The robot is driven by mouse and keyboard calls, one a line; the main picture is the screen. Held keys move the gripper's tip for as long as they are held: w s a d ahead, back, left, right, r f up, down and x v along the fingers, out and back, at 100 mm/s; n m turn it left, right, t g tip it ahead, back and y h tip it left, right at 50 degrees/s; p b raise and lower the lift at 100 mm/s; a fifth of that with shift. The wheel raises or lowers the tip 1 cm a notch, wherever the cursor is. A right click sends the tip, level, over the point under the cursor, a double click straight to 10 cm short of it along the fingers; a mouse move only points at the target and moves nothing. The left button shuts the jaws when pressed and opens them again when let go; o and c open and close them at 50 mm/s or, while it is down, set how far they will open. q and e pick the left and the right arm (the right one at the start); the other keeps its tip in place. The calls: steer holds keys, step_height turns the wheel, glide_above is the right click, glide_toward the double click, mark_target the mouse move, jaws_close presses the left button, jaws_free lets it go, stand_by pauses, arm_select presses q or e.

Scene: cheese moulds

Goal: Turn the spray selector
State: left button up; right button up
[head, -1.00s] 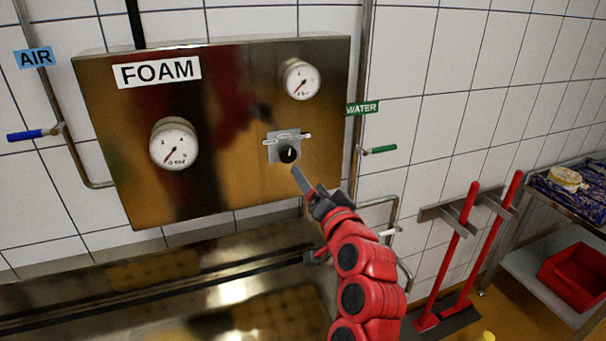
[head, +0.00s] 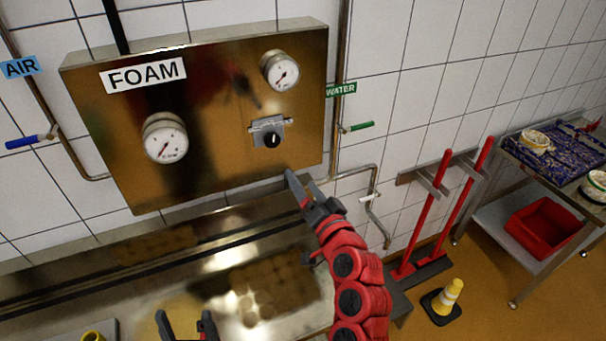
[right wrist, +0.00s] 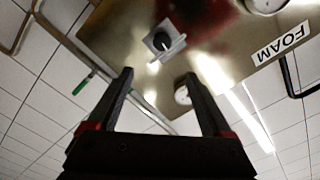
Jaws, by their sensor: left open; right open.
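The spray selector is a black round knob (head: 272,140) with a pale pointer mark on a small grey plate, on the brassy FOAM panel (head: 215,150). It also shows in the right wrist view as a dark knob (right wrist: 161,42), ahead of the fingers. The lettering on its plate is too small to read. My right gripper (head: 300,182) is below and slightly right of the knob, apart from it. Its two fingers (right wrist: 160,80) are spread with nothing between them. My left gripper (head: 186,322) is open and empty at the bottom edge, well below the panel.
Two gauges (head: 165,138) (head: 280,71) sit on the panel. A blue-handled AIR valve (head: 28,141) is left, a green-handled WATER valve (head: 358,126) right. A metal basin (head: 130,285) lies below. Red-handled tools (head: 430,215), a cart (head: 515,285) and a yellow-white cone (head: 450,298) stand right.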

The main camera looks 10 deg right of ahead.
steer(key=n+b, duration=0.6)
steer(key=n, duration=0.3)
glide_toward(274, 142)
steer(key=x, duration=0.7)
steer(key=shift+w, duration=0.2)
steer(key=shift+w+a+f+p, duration=0.1)
steer(key=shift+w+a+p, duration=0.15)
steer(key=shift+w, duration=0.25)
